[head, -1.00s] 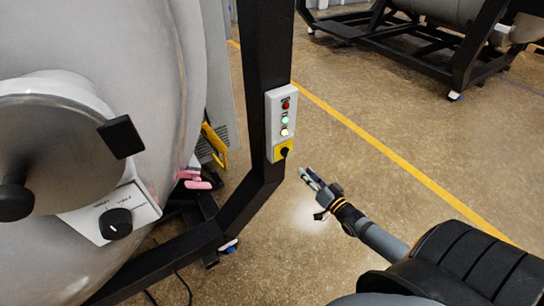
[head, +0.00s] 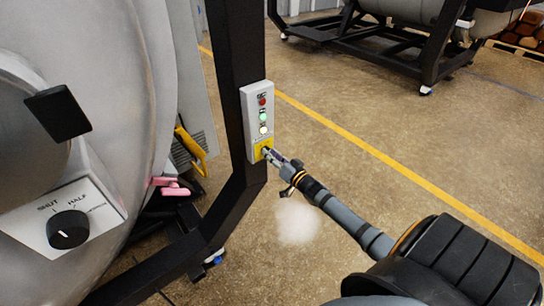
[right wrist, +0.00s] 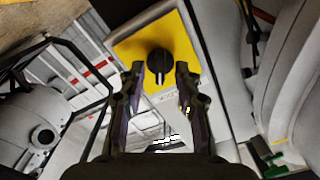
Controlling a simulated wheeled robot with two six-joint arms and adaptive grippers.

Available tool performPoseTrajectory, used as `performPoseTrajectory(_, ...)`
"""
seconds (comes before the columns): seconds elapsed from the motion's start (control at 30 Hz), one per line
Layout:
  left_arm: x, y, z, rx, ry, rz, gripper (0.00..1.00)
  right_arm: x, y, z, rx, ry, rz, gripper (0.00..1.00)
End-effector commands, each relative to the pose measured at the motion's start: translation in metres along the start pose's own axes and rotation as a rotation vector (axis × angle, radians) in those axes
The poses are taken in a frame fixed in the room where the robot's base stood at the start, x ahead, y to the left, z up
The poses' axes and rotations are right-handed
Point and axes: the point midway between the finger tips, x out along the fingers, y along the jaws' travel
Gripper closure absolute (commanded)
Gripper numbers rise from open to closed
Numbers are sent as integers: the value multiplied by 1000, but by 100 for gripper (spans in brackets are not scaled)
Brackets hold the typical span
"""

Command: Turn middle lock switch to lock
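A black rotary switch (right wrist: 160,61) sits on a yellow plate (right wrist: 138,48) at the lower end of a grey control box (head: 255,105) on a black frame post. My right gripper (head: 270,155) is at this switch in the head view and partly hides it. In the right wrist view the two fingers (right wrist: 160,70) are apart, with the switch between and just beyond their tips. Gaps show on both sides, so contact is not evident. My left gripper is not in view.
A larger black dial (head: 68,229) marked SHUT and HALF is on the furnace at left.

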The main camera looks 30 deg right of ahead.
Motion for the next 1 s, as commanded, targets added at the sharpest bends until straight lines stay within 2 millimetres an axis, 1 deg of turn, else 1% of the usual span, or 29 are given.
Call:
performPoseTrajectory(0.03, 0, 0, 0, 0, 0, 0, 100, 0, 0, 0, 0, 0, 0, 67)
performPoseTrajectory(0.2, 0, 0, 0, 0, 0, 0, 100, 0, 0, 0, 0, 0, 0, 90)
performPoseTrajectory(0.27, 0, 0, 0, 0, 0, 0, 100, 0, 0, 0, 0, 0, 0, 98)
performPoseTrajectory(0.3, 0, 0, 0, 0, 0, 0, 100, 0, 0, 0, 0, 0, 0, 100)
performPoseTrajectory(0.57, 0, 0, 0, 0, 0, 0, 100, 0, 0, 0, -5, 0, 0, 100)
performPoseTrajectory(0.73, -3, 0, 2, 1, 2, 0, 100, 0, -1, -1, -43, 0, 0, 100)
performPoseTrajectory(0.87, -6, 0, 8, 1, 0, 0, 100, 0, -2, -2, -110, 1, -1, 100)
performPoseTrajectory(1.0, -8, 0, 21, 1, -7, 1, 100, 0, -2, -2, -215, 1, 0, 100)
